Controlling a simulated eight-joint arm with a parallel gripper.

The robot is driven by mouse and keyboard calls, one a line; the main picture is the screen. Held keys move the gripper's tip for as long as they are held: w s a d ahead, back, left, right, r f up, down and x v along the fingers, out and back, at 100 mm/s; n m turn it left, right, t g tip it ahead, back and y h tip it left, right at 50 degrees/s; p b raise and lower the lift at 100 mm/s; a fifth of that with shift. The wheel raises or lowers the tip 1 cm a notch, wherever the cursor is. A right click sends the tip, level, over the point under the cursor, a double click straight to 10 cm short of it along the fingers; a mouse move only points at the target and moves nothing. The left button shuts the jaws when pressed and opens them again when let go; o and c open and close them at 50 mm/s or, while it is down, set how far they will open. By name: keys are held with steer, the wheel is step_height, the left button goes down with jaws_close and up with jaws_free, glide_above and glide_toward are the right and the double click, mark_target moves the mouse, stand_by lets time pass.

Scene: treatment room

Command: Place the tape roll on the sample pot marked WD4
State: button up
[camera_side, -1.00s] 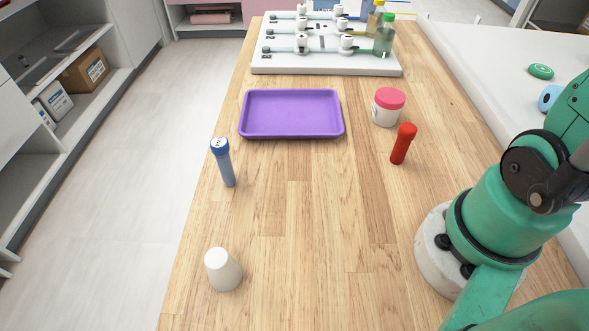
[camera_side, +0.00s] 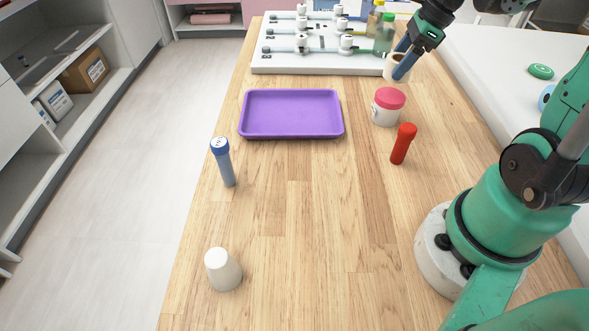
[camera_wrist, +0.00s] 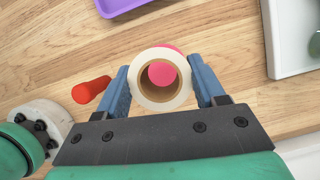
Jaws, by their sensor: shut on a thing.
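My gripper (camera_side: 399,62) is shut on the cream-white tape roll (camera_side: 390,66), at the upper right of the side view. In the wrist view my gripper (camera_wrist: 161,78) has its blue fingers on either side of the tape roll (camera_wrist: 160,106), whose hole faces the camera. The sample pot (camera_side: 385,116), white with a pink lid, stands upright on the table, nearer the side camera than the roll. Its lid (camera_wrist: 162,73) shows through the roll's hole in the wrist view. The roll appears apart from the pot. The pot's marking is too small to read.
The middle front is clear.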

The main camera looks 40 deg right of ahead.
mark_target(383, 94)
steer(key=shift+f, duration=1.95)
steer(key=shift+f, duration=0.1)
steer(key=o, duration=1.2)
steer(key=shift+o, duration=0.2)
steer(key=v, duration=1.2)
steer(key=w+a+f+n+t+h, duration=0.1)
steer(key=a+f+n, duration=0.1)
steer(key=a+n, duration=0.8)
steer(key=w+a+f+n+t+h, duration=0.1)
steer(key=w+a+f+n+t, duration=0.1)
steer(key=a+n, duration=0.8)
steer(key=n, duration=0.8)
steer(key=shift+a+f+t+h, duration=0.2)
steer(key=shift+f+t+h, duration=0.1)
steer(key=shift+f, duration=0.05)
